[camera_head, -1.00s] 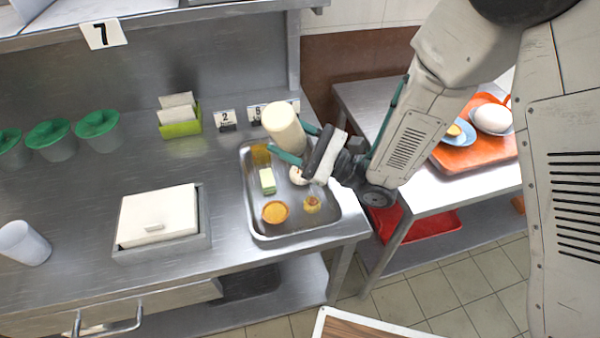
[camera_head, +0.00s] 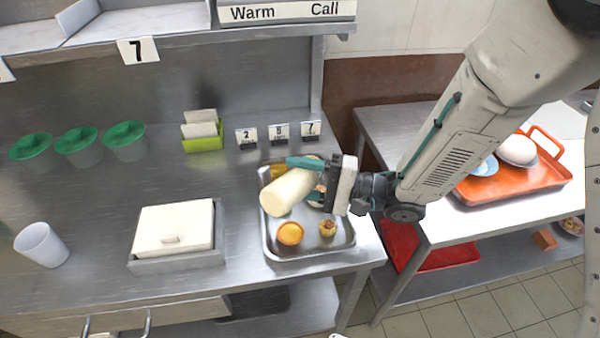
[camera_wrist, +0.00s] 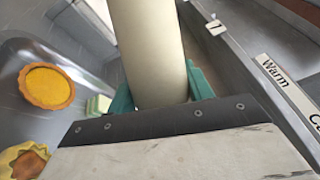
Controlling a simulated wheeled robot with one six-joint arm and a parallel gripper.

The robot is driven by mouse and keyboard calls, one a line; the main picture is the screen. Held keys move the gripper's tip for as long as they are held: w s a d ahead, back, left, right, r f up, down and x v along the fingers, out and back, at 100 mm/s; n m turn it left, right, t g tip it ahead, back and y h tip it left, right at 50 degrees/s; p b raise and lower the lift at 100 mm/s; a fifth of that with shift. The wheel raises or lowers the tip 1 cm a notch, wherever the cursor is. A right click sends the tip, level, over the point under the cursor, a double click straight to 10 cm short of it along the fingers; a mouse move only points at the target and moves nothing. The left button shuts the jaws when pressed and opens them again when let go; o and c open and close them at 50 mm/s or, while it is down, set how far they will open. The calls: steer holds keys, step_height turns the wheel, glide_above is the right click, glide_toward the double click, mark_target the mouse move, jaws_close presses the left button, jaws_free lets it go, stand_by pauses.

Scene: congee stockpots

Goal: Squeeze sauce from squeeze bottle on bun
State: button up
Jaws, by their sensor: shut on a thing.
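A cream squeeze bottle (camera_head: 287,194) is held in my gripper (camera_head: 300,180) above the metal tray (camera_head: 265,240). It leans, with its wide end toward the lower left. In the wrist view the bottle (camera_wrist: 148,50) stands between the teal fingers of my gripper (camera_wrist: 160,95), which are shut on it. Its nozzle is not clear in either view. A round white bun (camera_head: 518,149) sits on the orange tray (camera_head: 500,197) at the right, well away from the bottle. A small pale item on the metal tray is mostly hidden behind the bottle and gripper.
The metal tray holds an orange-yellow tart (camera_head: 290,233) and a small open dumpling (camera_head: 328,228). Number cards (camera_head: 278,133) and a green card holder (camera_head: 203,137) stand behind it. A lidded box (camera_head: 173,228) is to the left. A shelf (camera_head: 180,20) overhangs the back.

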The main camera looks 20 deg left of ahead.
steer(key=n, duration=0.1)
steer(key=n+h, duration=0.1)
steer(key=n, duration=0.1)
steer(key=shift+s+r+n+t, duration=0.2)
steer(key=shift+n+t, duration=0.1)
steer(key=w+n+h, duration=0.1)
steer(key=w+r+n+t, duration=0.1)
steer(key=w+n, duration=0.1)
steer(key=w+d+r+n+h, duration=0.1)
steer(key=n, duration=0.1)
steer(key=shift+w+r+t+h, duration=0.15)
steer(key=shift+t+h, duration=0.15)
steer(key=shift+t, duration=0.1)
step_height(320, 180, up, 13)
steer(key=w+n+t+h, duration=0.2)
steer(key=n+t, duration=0.2)
steer(key=n, duration=0.2)
steer(key=shift+w+d+n, duration=0.3)
steer(key=shift+w+n, duration=0.1)
